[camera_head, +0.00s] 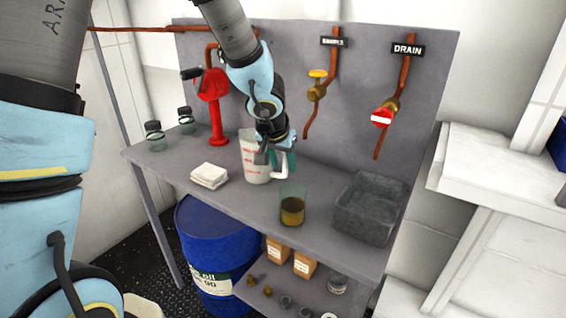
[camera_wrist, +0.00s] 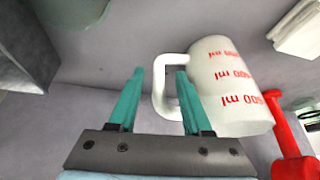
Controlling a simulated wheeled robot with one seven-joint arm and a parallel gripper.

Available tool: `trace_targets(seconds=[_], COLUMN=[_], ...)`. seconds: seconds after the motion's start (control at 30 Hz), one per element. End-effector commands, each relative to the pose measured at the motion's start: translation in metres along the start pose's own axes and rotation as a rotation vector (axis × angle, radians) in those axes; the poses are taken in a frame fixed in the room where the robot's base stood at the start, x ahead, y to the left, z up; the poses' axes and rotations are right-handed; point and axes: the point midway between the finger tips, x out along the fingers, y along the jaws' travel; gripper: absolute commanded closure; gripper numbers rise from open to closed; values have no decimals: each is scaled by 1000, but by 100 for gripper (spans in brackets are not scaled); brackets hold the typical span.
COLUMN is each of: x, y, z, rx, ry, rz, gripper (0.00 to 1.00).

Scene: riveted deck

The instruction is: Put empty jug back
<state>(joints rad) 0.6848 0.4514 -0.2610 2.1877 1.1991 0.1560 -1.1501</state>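My gripper (camera_head: 277,165) is at the jug's right side, by the handle. In the wrist view its two teal fingers (camera_wrist: 160,72) are apart, with the handle's outer bar between them and the right finger over the handle's opening. I cannot tell whether they touch the handle. The inside of the jug is hidden.
A glass beaker (camera_head: 292,211) of brown liquid stands right of the jug, near the bench's front edge. A grey tray (camera_head: 365,220) is further right. Folded white cloths (camera_head: 209,175) lie to the left. The red pump (camera_head: 216,105) stands behind. Two small jars are at far left.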

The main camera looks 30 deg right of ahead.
Motion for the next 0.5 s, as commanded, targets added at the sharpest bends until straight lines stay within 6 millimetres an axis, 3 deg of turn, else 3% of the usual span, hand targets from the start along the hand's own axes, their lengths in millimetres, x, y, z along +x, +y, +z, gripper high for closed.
trace_targets(seconds=[0.27,0.5], x=[-4,-46], y=[0,-1], z=[-2,-4], rx=[1,-2], ry=[0,3], rz=[0,-1], gripper=[51,51])
